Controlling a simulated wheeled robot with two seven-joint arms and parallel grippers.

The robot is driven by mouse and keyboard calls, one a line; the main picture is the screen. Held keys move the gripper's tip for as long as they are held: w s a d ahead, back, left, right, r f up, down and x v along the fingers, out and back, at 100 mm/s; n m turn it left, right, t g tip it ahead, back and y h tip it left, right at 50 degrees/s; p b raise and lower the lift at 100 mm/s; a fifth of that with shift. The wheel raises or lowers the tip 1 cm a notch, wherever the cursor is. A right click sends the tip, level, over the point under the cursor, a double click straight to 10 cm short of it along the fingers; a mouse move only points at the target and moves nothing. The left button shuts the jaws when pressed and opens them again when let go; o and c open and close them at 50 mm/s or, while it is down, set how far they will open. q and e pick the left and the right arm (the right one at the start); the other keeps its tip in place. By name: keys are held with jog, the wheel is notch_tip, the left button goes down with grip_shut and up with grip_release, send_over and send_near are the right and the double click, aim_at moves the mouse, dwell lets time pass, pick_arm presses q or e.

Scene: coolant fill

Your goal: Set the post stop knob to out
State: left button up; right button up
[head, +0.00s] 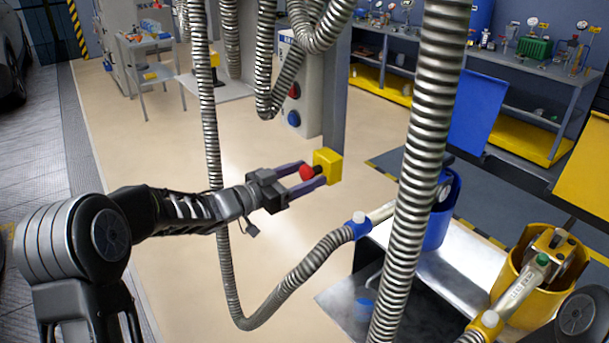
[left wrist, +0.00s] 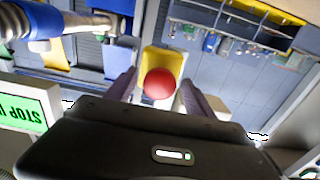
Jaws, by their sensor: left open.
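The post stop knob is a red round knob (head: 306,173) on a yellow box (head: 329,166), which is fixed to a grey post (head: 336,95). In the left wrist view the red knob (left wrist: 159,83) sits in front of the yellow box (left wrist: 163,62). My left gripper (head: 309,175) is open, with its purple-grey fingers on either side of the knob. In the left wrist view a gap shows between the knob and each finger of the left gripper (left wrist: 158,88). My right gripper is not in view.
Ribbed metal hoses (head: 428,130) hang in front and near the left forearm. A blue container (head: 442,215) and a yellow container (head: 537,275) stand at the right by a metal bench (head: 470,270). A green display (left wrist: 22,115) shows at the left wrist view's left edge.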

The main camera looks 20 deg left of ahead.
pick_arm(q)
jog(key=b+v, duration=0.1)
jog(key=v, duration=0.6)
jog(key=shift+s+a+b, duration=0.2)
jog(key=shift+s+b, duration=0.1)
jog(key=shift+b, duration=0.1)
